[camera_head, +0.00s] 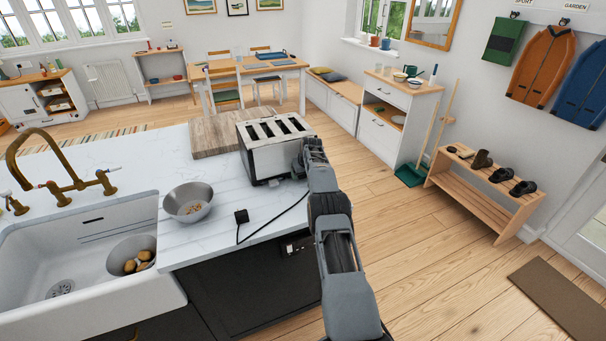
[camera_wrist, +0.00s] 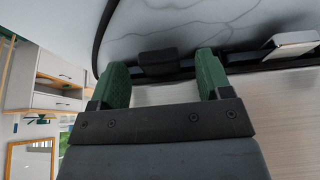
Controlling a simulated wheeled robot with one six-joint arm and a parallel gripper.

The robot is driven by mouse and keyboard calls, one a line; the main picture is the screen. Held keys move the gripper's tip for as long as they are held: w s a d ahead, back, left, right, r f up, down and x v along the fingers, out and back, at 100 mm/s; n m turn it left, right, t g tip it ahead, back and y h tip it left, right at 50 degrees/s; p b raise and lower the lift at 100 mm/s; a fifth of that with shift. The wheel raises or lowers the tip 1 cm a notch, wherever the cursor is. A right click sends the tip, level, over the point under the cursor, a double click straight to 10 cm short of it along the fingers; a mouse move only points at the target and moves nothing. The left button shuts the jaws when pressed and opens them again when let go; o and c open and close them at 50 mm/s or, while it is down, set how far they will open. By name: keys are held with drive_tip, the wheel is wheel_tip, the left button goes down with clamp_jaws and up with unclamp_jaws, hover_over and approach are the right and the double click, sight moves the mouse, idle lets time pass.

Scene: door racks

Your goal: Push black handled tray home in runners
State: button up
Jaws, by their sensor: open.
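A brushed-metal toaster (camera_head: 272,150) with several slots stands on the marble worktop. My gripper (camera_head: 308,160) is at its right end, low by the worktop. In the wrist view my gripper (camera_wrist: 161,68) is open, its two green fingers apart. The tray's black handle (camera_wrist: 158,62) shows between the fingertips, by the toaster's dark base edge; a gap shows on each side of it. I cannot tell how far the tray stands out of its runners. The tray's body is hidden. In the head view my gripper covers that end of the toaster.
A metal lever (camera_wrist: 290,46) juts from the toaster beside the right finger. A black cord runs over the worktop to a plug (camera_head: 241,216). A metal bowl (camera_head: 188,202) and the sink (camera_head: 85,260) lie left. A wooden board (camera_head: 212,135) lies behind. Open floor is at right.

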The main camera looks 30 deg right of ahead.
drive_tip(key=b+v, duration=0.4)
drive_tip(key=v, duration=0.9)
drive_tip(key=shift+r, duration=0.35)
drive_tip(key=shift+s, duration=0.1)
